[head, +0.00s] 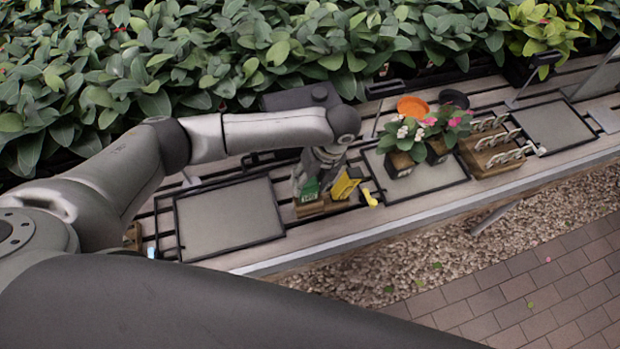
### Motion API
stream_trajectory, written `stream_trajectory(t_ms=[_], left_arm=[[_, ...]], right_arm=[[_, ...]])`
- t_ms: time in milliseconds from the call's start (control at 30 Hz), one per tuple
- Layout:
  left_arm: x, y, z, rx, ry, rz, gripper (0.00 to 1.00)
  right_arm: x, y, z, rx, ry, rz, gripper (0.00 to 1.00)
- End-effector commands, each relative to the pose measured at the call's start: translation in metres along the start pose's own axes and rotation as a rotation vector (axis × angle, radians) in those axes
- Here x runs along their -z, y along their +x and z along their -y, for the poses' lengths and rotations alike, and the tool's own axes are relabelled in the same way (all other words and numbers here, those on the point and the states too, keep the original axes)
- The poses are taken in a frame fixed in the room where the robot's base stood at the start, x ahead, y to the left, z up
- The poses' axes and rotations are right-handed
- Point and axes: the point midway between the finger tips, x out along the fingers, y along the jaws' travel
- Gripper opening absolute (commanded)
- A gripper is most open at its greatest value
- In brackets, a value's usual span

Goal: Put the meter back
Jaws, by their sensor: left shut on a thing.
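My left gripper (311,180) points down over a small wooden holder (311,209) on the slatted bench. It is shut on a small green meter (309,191) with a pale marking on its face. The green meter is upright at the wooden holder; I cannot tell whether it is fully seated in it. A yellow piece (345,185) stands tilted just to the right at the same holder. The gripper's fingers hide the top of the meter. My right gripper is not in view.
Empty grey trays with black rims lie left (230,218) and far right (556,125). Potted flowers (403,143) stand on a middle tray, beside a wooden rack (495,145) of pale hooks. An orange bowl (412,106) sits behind. A hedge (250,50) borders the bench.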

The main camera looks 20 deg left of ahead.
Motion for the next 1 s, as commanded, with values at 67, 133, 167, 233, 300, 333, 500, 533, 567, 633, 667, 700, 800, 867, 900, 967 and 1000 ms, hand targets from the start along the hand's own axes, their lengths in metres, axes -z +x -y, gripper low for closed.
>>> stream_trajectory(t_ms=[67, 133, 167, 233, 300, 333, 500, 533, 567, 633, 667, 700, 800, 867, 900, 967, 1000], left_arm=[[0.0, 0.0, 0.0, 0.0, 0.0, 0.0, 0.0], [0.0, 0.0, 0.0, 0.0, 0.0, 0.0, 0.0], [0.0, 0.0, 0.0, 0.0, 0.0, 0.0, 0.0], [0.0, 0.0, 0.0, 0.0, 0.0, 0.0, 0.0], [0.0, 0.0, 0.0, 0.0, 0.0, 0.0, 0.58], [0.0, 0.0, 0.0, 0.0, 0.0, 0.0, 0.62], [0.0, 0.0, 0.0, 0.0, 0.0, 0.0, 0.74], [0.0, 0.0, 0.0, 0.0, 0.0, 0.0, 0.74], [0.0, 0.0, 0.0, 0.0, 0.0, 0.0, 0.74], [0.0, 0.0, 0.0, 0.0, 0.0, 0.0, 0.74], [0.0, 0.0, 0.0, 0.0, 0.0, 0.0, 0.74], [0.0, 0.0, 0.0, 0.0, 0.0, 0.0, 0.74], [0.0, -0.003, 0.0, 0.0, 0.0, 0.0, 0.74], [0.0, -0.009, 0.0, 0.001, 0.0, 0.001, 0.74], [0.0, -0.014, 0.001, 0.002, 0.001, 0.001, 0.74], [0.0, -0.024, 0.001, 0.003, 0.0, 0.002, 0.74], [-0.001, -0.032, 0.001, 0.004, 0.0, 0.002, 0.74]], right_arm=[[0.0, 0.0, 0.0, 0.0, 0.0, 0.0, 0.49], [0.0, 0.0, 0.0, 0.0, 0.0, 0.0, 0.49], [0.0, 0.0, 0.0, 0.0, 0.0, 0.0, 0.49], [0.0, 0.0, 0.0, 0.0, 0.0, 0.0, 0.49], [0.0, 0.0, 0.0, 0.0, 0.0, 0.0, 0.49], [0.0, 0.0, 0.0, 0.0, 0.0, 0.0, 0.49], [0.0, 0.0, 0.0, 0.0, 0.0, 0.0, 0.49], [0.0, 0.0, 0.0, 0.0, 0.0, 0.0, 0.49], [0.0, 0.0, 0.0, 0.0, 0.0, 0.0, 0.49], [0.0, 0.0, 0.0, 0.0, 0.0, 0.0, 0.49], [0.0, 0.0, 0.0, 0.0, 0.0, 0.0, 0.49], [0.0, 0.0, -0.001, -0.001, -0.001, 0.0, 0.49], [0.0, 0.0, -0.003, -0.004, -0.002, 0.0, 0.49], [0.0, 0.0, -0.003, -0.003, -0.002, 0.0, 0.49], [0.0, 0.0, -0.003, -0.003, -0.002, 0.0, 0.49], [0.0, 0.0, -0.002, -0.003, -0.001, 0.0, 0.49], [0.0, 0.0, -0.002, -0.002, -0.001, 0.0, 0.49]])
